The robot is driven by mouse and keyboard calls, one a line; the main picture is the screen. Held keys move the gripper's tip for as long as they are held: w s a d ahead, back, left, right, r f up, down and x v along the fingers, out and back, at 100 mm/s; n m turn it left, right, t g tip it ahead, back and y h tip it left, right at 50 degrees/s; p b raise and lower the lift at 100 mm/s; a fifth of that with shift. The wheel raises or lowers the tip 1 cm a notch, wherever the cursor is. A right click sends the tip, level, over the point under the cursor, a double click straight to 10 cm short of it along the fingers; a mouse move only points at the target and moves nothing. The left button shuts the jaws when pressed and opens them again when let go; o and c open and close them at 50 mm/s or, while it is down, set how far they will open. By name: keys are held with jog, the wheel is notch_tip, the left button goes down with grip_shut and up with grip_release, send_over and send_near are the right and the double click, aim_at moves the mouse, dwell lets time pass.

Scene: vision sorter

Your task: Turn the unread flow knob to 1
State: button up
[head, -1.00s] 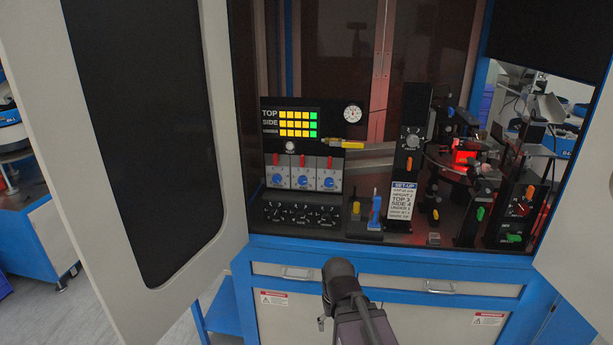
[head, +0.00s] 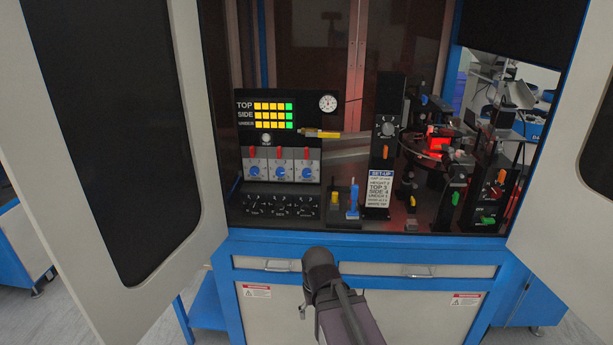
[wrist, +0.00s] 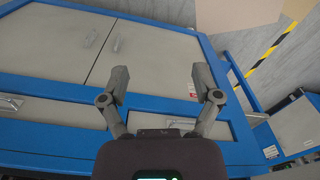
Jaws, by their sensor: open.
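The control panel (head: 306,145) stands at the left inside the cabinet in the head view. Three blue knobs (head: 281,173) on white plates sit in its middle, with red levers above them. A row of three black dials (head: 280,205) with white marks sits on the sloped black box below. Their labels are too small to read, so I cannot tell which is the unread flow knob, nor its setting. My gripper (wrist: 163,82) is open and empty in the wrist view, with the blue-framed cabinet front beyond it. In the head view my arm is low in front of the drawers.
A set-up card (head: 379,190) stands right of the panel, below a tall black post with a dial (head: 387,129). Yellow and blue upright handles (head: 353,200) stand between. A turntable with a red-lit part (head: 437,143) is at right. Open cabinet doors (head: 125,130) flank the opening.

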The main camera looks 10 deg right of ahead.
jog(key=w+a+r+m+t+y, duration=0.2)
jog(key=w+a+r+m+t, duration=0.15)
jog(key=w, duration=0.35)
jog(key=w+a+r+m+t+y, duration=0.2)
jog(key=w+r+m+t, duration=0.25)
jog(key=w, duration=0.25)
jog(key=w+a+r+m+t+y, duration=0.25)
jog(key=w+m+t, duration=0.2)
jog(key=w, duration=0.25)
jog(key=w+r+m+t+h, duration=0.1)
jog(key=w+r+m+t, duration=0.15)
jog(key=r+m, duration=0.2)
jog(key=m+t+h, duration=0.2)
jog(key=m+h, duration=0.9)
jog(key=m, duration=0.9)
send_near(307, 174)
jog(key=a+v, duration=0.1)
jog(key=v, duration=0.3)
jog(key=shift+w+d+m, duration=0.15)
jog(key=shift+d+m, duration=0.2)
jog(key=shift+m, duration=0.05)
jog(key=shift+w, duration=0.1)
jog(key=x, duration=1.3)
jog(key=shift+w+d, duration=0.25)
jog(key=shift+c, duration=0.2)
